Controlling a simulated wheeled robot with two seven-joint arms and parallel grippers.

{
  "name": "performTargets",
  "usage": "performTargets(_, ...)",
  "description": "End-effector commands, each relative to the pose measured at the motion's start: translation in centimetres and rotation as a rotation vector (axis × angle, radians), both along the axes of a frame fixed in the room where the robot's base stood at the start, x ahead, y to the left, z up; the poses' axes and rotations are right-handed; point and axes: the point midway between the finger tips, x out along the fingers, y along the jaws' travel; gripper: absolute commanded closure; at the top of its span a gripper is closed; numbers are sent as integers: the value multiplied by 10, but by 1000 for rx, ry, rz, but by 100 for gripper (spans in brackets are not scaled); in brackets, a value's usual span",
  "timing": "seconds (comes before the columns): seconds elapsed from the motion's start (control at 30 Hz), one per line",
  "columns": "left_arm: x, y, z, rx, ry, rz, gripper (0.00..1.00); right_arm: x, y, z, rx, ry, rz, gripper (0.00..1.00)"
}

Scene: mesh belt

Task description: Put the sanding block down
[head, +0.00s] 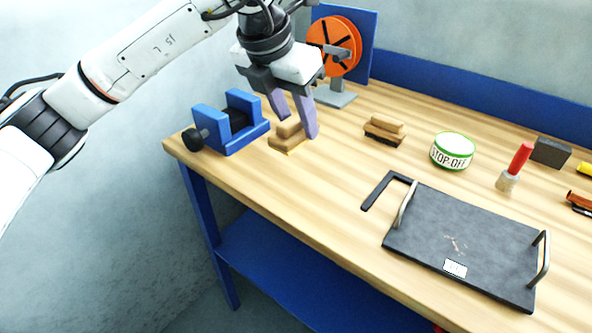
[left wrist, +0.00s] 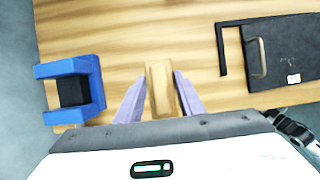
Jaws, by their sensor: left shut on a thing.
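A wooden sanding block (head: 286,143) with a stepped grip on top is between the lavender fingers of my left gripper (head: 299,122). The gripper is shut on it and points down over the left end of the workbench (head: 330,185). In the left wrist view the block (left wrist: 161,88) lies between the two fingers. The block is at or very near the bench top; I cannot tell whether it touches. A second, similar block (head: 384,130) with a dark underside lies apart to the right. My right gripper is not in view.
A blue vise (head: 233,124) stands close left of the held block. An orange reel (head: 336,47) stands behind. To the right are a green-rimmed tin (head: 452,151), a red-handled brush (head: 517,165), a black angle (head: 386,188) and a dark tray with handles (head: 463,243). Bare wood lies in front.

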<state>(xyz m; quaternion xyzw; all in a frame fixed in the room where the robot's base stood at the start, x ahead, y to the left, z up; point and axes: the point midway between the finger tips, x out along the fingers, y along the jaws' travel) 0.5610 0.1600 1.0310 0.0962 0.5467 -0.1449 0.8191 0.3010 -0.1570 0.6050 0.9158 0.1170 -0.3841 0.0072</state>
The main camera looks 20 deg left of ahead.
Motion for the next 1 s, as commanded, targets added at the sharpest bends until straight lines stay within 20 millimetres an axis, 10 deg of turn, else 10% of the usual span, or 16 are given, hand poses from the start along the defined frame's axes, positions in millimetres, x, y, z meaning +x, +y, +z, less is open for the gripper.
performTargets(0.6, -1, 1, -84, 2, 3, 1, 98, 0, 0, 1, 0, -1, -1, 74)
performTargets(0.97, 0, 0, -90, 0, -1, 1, 98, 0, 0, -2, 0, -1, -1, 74)
performTargets(1.0, 0, 0, -91, 1, 0, 1, 64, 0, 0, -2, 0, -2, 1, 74)
